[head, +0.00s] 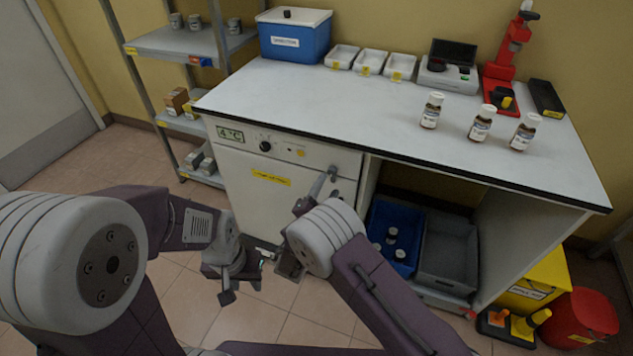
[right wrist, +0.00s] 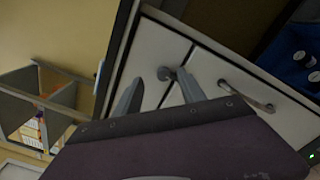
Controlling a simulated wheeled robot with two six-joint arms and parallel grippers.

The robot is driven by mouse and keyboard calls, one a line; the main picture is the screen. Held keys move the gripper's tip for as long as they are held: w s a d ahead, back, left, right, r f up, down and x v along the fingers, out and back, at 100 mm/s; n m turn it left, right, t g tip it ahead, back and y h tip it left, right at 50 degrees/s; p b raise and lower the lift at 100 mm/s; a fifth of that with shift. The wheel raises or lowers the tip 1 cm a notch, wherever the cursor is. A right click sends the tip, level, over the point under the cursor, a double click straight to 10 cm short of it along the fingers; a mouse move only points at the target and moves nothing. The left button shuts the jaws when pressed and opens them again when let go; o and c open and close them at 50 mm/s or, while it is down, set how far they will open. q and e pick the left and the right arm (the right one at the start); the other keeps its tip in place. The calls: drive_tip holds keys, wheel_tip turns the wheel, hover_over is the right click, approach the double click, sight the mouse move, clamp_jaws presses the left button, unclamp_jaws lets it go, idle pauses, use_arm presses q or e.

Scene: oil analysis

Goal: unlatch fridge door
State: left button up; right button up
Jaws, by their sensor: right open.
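The white fridge (head: 236,172) stands under the left part of the bench. It has a "4°C" display, a dark knob and a yellow label. A grey metal latch (head: 332,171) is at the upper right of its door, partly hidden by my right gripper (head: 311,195). In the right wrist view, the open fingers of my right gripper (right wrist: 160,95) reach toward the white front, with the latch's round end (right wrist: 166,73) between their tips; contact cannot be told. A curved metal handle (right wrist: 247,96) lies to the right. My left gripper (head: 236,281) hangs low before the fridge; its jaw opening is unclear.
Several brown bottles (head: 480,123) stand on the bench (head: 330,110), with white trays (head: 371,62), a blue box (head: 293,37) and instruments behind. Blue (head: 402,220) and grey (head: 447,250) crates sit under it. A metal shelf (head: 180,42) is at left, yellow and red bins (head: 580,318) at right.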

sight(331, 173)
drive_tip(key=shift+n+y, duration=0.3)
drive_tip(key=x, duration=0.2)
drive_tip(key=f+b+x, duration=0.1)
drive_tip(key=x, duration=0.3)
drive_tip(key=shift+w+a+f, duration=0.15)
drive_tip(key=shift+w+a, duration=0.15)
drive_tip(key=shift+w, duration=0.1)
use_arm(q)
drive_tip(key=shift+s+d+f, duration=0.15)
drive_tip(key=shift+s+f, duration=0.1)
drive_tip(key=shift+f, duration=0.3)
drive_tip(key=shift+s+d+f, duration=0.1)
drive_tip(key=shift+s+f, duration=0.1)
drive_tip(key=shift+f, duration=0.3)
use_arm(e)
clamp_jaws()
